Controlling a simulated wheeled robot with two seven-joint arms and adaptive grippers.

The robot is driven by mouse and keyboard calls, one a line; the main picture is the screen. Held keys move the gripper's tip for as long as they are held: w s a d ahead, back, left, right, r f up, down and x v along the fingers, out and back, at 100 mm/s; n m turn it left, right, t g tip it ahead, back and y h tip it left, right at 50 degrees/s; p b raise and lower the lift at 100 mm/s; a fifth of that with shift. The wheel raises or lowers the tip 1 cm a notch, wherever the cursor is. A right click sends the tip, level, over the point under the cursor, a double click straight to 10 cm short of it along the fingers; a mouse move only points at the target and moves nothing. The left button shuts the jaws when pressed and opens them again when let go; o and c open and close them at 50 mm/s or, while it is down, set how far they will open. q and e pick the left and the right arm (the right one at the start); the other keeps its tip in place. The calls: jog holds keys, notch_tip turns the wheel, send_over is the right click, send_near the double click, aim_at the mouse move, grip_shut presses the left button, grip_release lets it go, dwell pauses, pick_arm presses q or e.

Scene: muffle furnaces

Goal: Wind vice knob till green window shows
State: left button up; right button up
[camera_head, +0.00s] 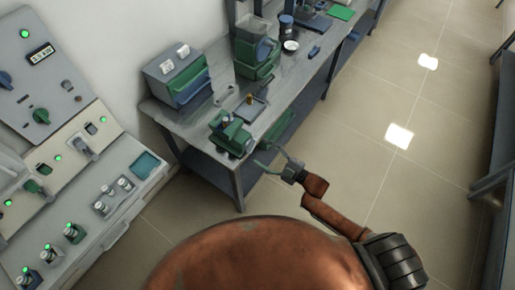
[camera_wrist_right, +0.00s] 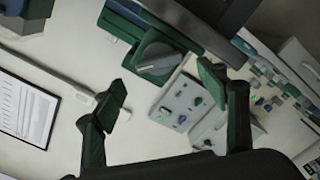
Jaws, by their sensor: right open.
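The green vice (camera_head: 231,134) stands on the near corner of the grey workbench. In the right wrist view a round grey knob (camera_wrist_right: 157,61) with a raised bar sits on a green body, which looks like the vice. My right gripper (camera_head: 268,158) is just right of the vice in the head view, its fingers spread and empty. In the right wrist view its two green-grey fingers (camera_wrist_right: 164,86) stand wide apart, with the knob beyond the gap between them, apart from both. I cannot make out a window on the vice. My left gripper is not in view.
The workbench (camera_head: 196,122) also bears a small tray (camera_head: 249,112), a green-and-blue box (camera_head: 178,76) and a green machine (camera_head: 256,53) farther back. A control panel (camera_head: 97,193) with knobs and green lights stands at left.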

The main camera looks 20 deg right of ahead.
aim_at(253, 147)
jog(key=shift+x, duration=2.2)
jog(key=shift+f, duration=0.1)
jog(key=shift+c, duration=0.2)
